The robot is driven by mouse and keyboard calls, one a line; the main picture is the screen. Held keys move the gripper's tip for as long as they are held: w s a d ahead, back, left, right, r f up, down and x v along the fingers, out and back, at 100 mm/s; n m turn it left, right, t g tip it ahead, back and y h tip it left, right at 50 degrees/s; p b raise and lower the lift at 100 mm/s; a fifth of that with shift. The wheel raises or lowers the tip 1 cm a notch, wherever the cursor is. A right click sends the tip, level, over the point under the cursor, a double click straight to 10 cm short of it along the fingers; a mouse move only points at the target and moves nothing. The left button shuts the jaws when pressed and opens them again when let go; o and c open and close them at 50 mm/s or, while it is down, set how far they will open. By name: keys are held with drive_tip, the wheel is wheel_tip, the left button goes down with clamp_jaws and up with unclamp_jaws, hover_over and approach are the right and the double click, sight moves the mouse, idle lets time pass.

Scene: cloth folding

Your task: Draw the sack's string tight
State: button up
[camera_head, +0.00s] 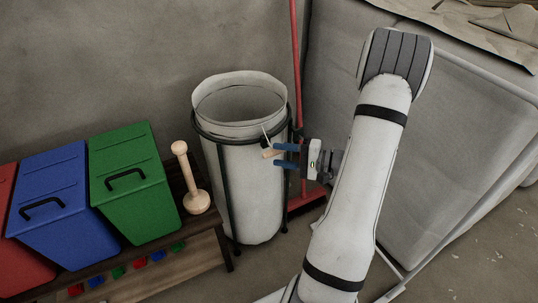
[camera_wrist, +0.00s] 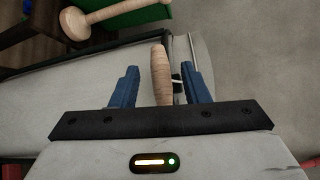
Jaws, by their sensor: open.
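The white sack (camera_head: 245,180) hangs upright in a dark wire stand (camera_head: 229,190), its mouth wide open at the top. A small wooden toggle (camera_head: 268,154) sits at the sack's right side just below the rim, with a thin white string (camera_head: 266,132) beside it. In the wrist view the toggle (camera_wrist: 162,75) stands between the two blue fingers, with a small black piece and the light string (camera_wrist: 193,52) to its right. My gripper (camera_head: 277,156) is open around the toggle, with gaps on both sides. The sack's fabric (camera_wrist: 70,92) fills the background there.
Red, blue (camera_head: 52,195) and green (camera_head: 134,180) bins stand at left on a dark wooden bench (camera_head: 195,263). A wooden plunger-shaped post (camera_head: 190,180) stands beside the sack. A red pole (camera_head: 297,70) rises behind it. A large grey padded block (camera_head: 455,140) stands behind my arm.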

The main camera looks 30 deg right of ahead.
sight(275, 154)
drive_tip(key=x, duration=0.4)
drive_tip(key=shift+c, duration=0.5)
clamp_jaws()
